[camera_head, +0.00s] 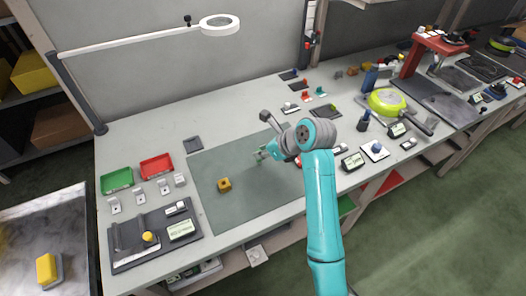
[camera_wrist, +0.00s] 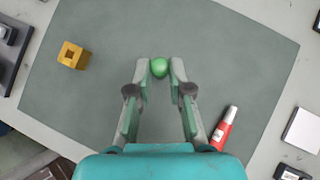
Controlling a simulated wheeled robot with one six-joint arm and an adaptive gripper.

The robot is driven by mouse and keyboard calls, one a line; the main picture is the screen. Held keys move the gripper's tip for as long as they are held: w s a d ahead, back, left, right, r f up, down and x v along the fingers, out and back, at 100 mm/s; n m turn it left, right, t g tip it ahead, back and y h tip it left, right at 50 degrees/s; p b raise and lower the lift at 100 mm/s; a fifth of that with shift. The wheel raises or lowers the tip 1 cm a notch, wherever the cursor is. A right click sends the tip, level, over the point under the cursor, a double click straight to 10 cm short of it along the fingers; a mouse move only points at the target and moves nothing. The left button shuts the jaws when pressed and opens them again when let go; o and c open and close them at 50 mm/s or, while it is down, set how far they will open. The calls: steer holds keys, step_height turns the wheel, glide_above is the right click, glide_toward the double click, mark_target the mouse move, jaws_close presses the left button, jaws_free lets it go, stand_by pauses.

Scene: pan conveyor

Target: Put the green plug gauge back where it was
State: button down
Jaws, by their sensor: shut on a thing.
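The green plug gauge (camera_wrist: 159,67) shows as a round green end between the fingertips in the wrist view. My gripper (camera_wrist: 159,74) is shut on it, over the grey-green mat (camera_wrist: 110,110). In the head view my gripper (camera_head: 261,156) is above the mat, left of my arm's wrist. The gauge is small there and largely hidden by the fingers. I cannot tell whether its lower end touches the mat.
A yellow-brown block (camera_head: 224,184) with a hole lies on the mat. A red tube (camera_wrist: 224,128) lies near the mat's edge. Green (camera_head: 117,180) and red (camera_head: 157,165) trays stand left. A yellow-green round pan (camera_head: 387,102) stands right. The mat's front left is clear.

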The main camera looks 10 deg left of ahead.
steer(key=shift+f, duration=0.2)
steer(key=c, duration=1.1)
jaws_free()
steer(key=shift+o, duration=0.2)
steer(key=shift+d+r, duration=0.2)
steer(key=shift+r, duration=0.2)
steer(key=v, duration=1.1)
steer(key=shift+s+d+r, duration=0.1)
steer(key=shift+d, duration=0.05)
